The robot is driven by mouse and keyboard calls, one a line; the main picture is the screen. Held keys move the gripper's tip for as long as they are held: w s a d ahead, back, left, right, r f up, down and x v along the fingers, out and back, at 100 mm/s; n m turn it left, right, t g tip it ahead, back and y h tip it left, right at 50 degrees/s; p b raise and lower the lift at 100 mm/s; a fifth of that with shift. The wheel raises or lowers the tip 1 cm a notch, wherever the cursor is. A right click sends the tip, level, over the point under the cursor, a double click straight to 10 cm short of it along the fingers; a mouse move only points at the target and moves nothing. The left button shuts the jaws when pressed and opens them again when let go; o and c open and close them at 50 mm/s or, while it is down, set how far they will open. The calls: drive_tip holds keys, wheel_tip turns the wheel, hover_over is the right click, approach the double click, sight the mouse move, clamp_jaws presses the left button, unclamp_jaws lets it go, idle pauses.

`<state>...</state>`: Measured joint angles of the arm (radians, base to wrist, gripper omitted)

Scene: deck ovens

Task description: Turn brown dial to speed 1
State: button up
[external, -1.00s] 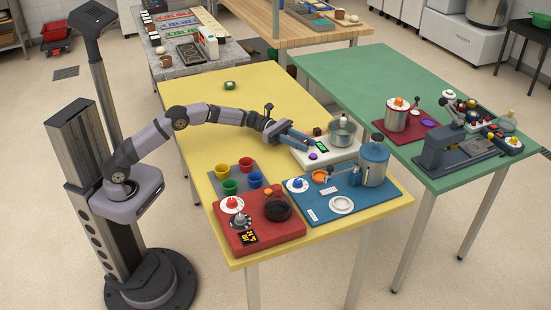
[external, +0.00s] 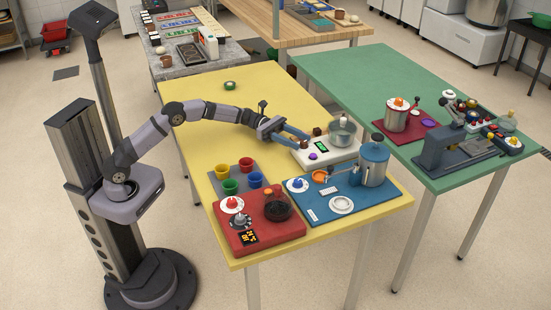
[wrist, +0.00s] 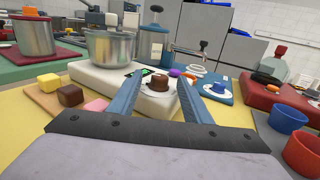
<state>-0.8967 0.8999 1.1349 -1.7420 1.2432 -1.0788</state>
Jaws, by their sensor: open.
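The brown dial (wrist: 159,82) sits on a round white plate with markings on the white unit in the wrist view. In the external view the brown dial (external: 305,143) is small, at the left side of the white unit (external: 345,153). My gripper (wrist: 160,88) is open, its two blue fingers spread to the left and right of the dial in the wrist view, with the dial showing between their tips. I cannot tell whether the fingers touch it. In the external view my gripper (external: 300,139) is at the unit's near left edge. The dial's setting is too small to read.
A purple knob (external: 313,155), a small dark display (external: 317,132) and a metal pot (external: 342,131) are on the white unit. A blue unit (external: 377,191) and a red unit (external: 290,231) stand nearby. Coloured cups (external: 222,171) are left of my gripper.

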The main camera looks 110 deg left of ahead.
drive_tip(key=shift+v, duration=2.15)
drive_tip(key=shift+r, duration=0.1)
